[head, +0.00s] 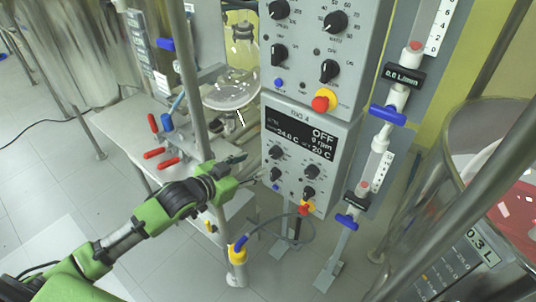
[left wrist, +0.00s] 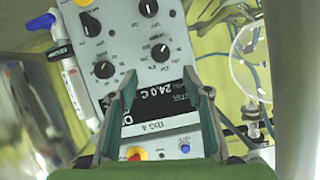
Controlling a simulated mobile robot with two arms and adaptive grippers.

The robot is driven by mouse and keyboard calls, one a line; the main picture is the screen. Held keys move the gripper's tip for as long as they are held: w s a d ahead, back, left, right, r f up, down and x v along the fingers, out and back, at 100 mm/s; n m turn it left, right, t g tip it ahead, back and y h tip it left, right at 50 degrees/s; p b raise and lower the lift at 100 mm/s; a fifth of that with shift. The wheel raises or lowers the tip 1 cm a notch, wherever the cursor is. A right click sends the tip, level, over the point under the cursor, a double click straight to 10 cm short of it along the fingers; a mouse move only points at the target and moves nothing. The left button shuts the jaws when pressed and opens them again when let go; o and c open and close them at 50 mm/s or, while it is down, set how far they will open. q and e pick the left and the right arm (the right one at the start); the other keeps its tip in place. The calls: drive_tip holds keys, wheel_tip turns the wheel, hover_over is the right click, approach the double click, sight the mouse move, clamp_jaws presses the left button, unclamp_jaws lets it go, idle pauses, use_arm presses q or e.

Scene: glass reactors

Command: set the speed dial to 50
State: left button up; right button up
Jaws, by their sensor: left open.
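The lower control box, RIG 4 (head: 345,135), has a dark display (head: 300,138) reading OFF, 0 rpm, 24.0 C and 20 C. Under it are four black dials, at upper left (head: 276,152), upper right (head: 312,170), lower left (head: 276,174) and lower right (head: 309,193). Their labels are too small to read, so I cannot tell which is the speed dial. My left gripper (head: 240,158) is open and empty, left of this box and apart from it. In the left wrist view the box appears upside down, with my gripper (left wrist: 158,88) fingers either side of the display.
Another control box (head: 310,65) with dials and a red-yellow stop button (head: 324,100) is directly above. A steel post (head: 200,90) stands beside my left arm. Flow tubes with blue valves (head: 388,115) are at right. A bench with red-handled clamps (head: 155,152) is at left.

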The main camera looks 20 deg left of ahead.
sight(273, 155)
use_arm(q)
drive_tip(key=x, duration=1.1)
drive_tip(key=shift+w, duration=0.1)
drive_tip(key=c, duration=1.1)
